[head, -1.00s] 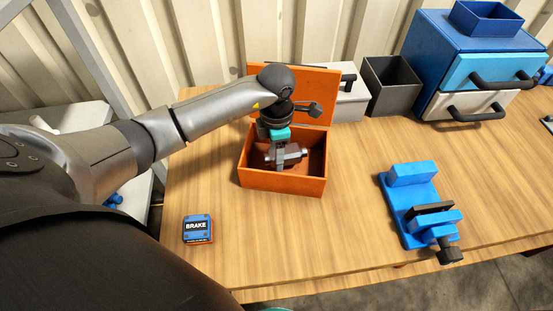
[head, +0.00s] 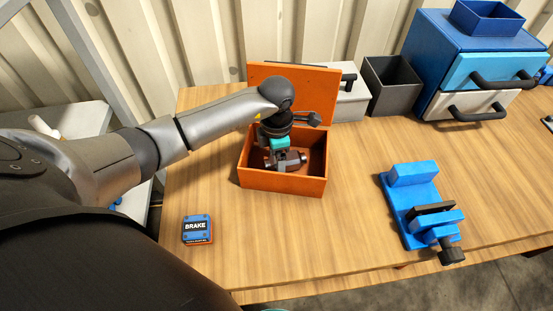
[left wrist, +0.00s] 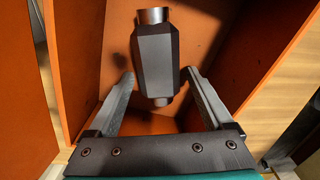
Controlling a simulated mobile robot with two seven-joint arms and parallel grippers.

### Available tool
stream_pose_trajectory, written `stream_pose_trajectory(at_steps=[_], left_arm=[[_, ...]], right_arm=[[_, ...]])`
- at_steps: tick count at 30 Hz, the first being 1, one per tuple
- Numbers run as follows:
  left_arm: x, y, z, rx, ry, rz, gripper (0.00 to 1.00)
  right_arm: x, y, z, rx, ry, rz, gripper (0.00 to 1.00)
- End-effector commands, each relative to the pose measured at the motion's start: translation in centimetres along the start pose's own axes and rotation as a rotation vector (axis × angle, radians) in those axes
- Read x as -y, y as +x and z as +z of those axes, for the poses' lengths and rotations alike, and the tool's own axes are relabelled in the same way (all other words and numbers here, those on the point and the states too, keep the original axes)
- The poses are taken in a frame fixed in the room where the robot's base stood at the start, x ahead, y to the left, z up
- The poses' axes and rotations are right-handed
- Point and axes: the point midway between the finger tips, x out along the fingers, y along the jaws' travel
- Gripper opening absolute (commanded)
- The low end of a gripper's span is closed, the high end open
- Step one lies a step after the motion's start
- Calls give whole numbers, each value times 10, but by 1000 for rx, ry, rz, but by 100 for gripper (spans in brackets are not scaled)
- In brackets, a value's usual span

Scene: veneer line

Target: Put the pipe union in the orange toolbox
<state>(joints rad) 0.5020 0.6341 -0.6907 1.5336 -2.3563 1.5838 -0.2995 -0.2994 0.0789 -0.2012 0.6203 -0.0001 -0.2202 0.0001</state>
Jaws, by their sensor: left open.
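The orange toolbox (head: 283,182) stands on the wooden table with its lid open at the back. The pipe union (head: 294,161), a grey metal fitting with a faceted middle and round ends, is inside the toolbox. In the left wrist view the pipe union (left wrist: 157,55) shows against the orange interior, with a finger on either side and a gap to each. My left gripper (head: 277,163) points down into the toolbox and is open. It also shows in the left wrist view (left wrist: 158,82). I cannot tell whether the union rests fully on the toolbox floor. My right gripper is not in view.
A blue and black BRAKE box (head: 197,229) lies at the front left. A blue vise (head: 411,205) stands to the right. Behind are a grey-white box (head: 349,105), a dark bin (head: 391,85) and a blue drawer cabinet (head: 470,60). Table between toolbox and vise is clear.

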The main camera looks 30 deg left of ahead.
Motion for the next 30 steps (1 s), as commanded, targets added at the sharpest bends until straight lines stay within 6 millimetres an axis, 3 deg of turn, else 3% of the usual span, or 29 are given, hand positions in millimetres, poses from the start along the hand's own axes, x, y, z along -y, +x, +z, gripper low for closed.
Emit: stream_pose_trajectory(at_steps=[7,21,30], left_arm=[[-1,-16,1,3,2,3,85],[-1,-108,0,2,1,2,85],[0,-123,0,0,-1,0,85]], right_arm=[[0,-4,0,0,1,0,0],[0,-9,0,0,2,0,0],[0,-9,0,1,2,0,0]])
